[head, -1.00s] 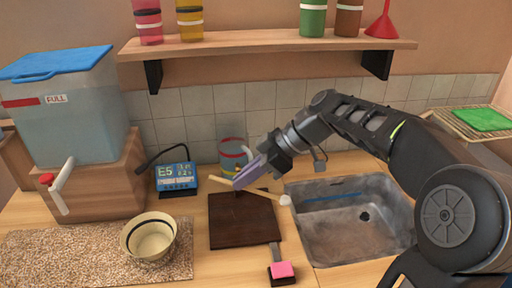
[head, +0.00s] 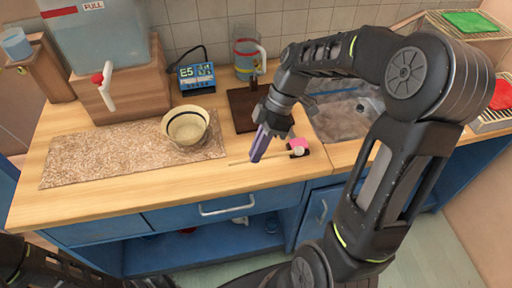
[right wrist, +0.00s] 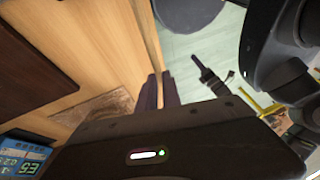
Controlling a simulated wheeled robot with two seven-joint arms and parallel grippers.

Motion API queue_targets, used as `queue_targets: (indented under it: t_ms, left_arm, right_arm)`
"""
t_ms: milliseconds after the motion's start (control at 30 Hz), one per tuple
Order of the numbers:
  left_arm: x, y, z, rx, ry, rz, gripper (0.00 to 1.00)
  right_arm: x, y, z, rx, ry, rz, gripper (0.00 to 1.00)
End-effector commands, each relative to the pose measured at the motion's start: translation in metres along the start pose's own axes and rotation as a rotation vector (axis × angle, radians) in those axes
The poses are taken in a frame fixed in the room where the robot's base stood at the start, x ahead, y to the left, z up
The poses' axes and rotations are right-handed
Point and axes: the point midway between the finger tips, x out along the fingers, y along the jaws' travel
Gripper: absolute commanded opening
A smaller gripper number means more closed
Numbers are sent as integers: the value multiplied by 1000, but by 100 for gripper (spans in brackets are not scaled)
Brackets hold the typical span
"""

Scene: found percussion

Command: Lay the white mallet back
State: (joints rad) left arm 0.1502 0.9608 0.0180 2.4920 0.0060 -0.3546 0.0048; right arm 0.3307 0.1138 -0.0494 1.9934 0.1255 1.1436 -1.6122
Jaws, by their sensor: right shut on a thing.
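The white mallet has a thin pale wooden handle (head: 238,162) and a small white head (head: 298,152). It lies across the picture near the counter's front edge, head to the right. My right gripper (head: 257,153) is shut on the handle, pointing down. I cannot tell whether the mallet touches the counter or hangs just above it. The white head overlaps the pink-topped black block (head: 300,143) in the head view. In the right wrist view the dark fingers (right wrist: 160,92) show, but the mallet is not discernible. My left gripper is out of view.
A dark board (head: 240,108) lies behind my gripper, partly hidden. A cream bowl (head: 186,127) stands on a speckled mat (head: 100,160) to the left. The sink (head: 345,122) is to the right, partly behind my arm. Bare counter (head: 185,185) runs along the front.

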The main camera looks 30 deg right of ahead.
Motion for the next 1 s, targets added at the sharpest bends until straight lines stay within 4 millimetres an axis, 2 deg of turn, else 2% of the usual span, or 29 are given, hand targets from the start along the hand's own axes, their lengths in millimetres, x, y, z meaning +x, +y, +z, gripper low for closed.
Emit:
queue_targets:
  t_ms: [233, 700, 1000]
  left_arm:
    - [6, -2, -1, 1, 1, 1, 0]
    - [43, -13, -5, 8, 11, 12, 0]
    - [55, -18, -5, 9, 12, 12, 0]
  right_arm:
    - [1, 1, 1, 1, 1, 3, 0]
    - [43, 11, 20, 1, 2, 0, 0]
    - [56, 15, 26, 1, 2, 1, 0]
